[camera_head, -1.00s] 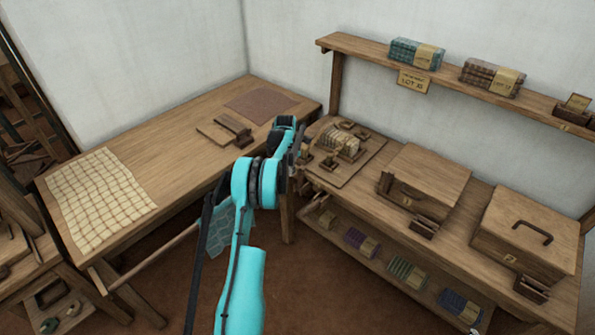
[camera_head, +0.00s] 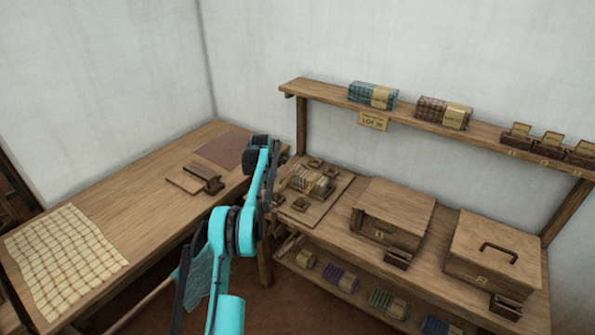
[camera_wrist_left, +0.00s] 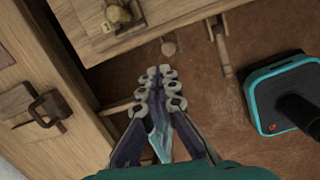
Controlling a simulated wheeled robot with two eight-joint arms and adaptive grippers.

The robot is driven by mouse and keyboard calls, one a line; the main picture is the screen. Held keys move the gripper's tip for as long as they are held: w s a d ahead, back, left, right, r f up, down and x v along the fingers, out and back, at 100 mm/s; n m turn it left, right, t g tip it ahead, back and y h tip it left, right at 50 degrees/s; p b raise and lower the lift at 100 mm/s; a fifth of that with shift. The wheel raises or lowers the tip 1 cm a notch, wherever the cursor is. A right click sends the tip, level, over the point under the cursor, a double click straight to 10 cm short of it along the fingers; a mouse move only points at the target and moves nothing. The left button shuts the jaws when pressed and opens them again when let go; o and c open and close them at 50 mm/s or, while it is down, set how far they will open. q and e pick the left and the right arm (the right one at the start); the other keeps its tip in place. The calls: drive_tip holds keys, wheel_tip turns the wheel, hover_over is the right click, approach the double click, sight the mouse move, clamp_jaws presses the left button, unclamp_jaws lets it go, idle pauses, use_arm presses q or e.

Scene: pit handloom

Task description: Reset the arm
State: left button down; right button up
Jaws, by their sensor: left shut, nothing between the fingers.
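My left arm, teal and black, rises from the bottom of the head view, with its bend in front of the gap between the table and the bench. The left gripper itself is largely hidden there behind the arm. In the left wrist view the left gripper (camera_wrist_left: 160,72) is shut and empty, with its fingertips together above the brown floor (camera_wrist_left: 200,85). A table edge lies to its left and a bench edge above it in that view, both apart from the fingers. My right gripper is not in view.
A wooden table (camera_head: 150,225) carries a checked cloth (camera_head: 62,255) and a wooden block (camera_head: 203,180). The bench at right holds a lidded box (camera_head: 395,208) and a handled box (camera_head: 497,245). A wall shelf (camera_head: 335,100) holds folded cloth bundles.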

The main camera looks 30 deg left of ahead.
use_arm(q)
drive_tip(key=s+d+r+m+t, duration=0.1)
drive_tip(key=s+d+r+m, duration=0.5)
drive_tip(key=d+r+m, duration=0.35)
drive_tip(key=s+d+r+m+t, duration=0.1)
drive_tip(key=s+d+r+m, duration=0.45)
drive_tip(key=d+r, duration=0.55)
drive_tip(key=s+d+f+m+t, duration=0.1)
drive_tip(key=s+d+f+m, duration=0.1)
drive_tip(key=s+d+m, duration=0.3)
drive_tip(key=s+d+f+m+t+b, duration=0.1)
drive_tip(key=s+d+f+m, duration=0.2)
drive_tip(key=s, duration=0.9)
drive_tip(key=s+d+f+m+t, duration=0.1)
drive_tip(key=s+d+f+m, duration=0.2)
drive_tip(key=s+d+m, duration=0.5)
drive_tip(key=shift+s+f+m+h, duration=0.15)
drive_tip(key=shift+f+m+h, duration=0.15)
drive_tip(key=shift+m, duration=0.7)
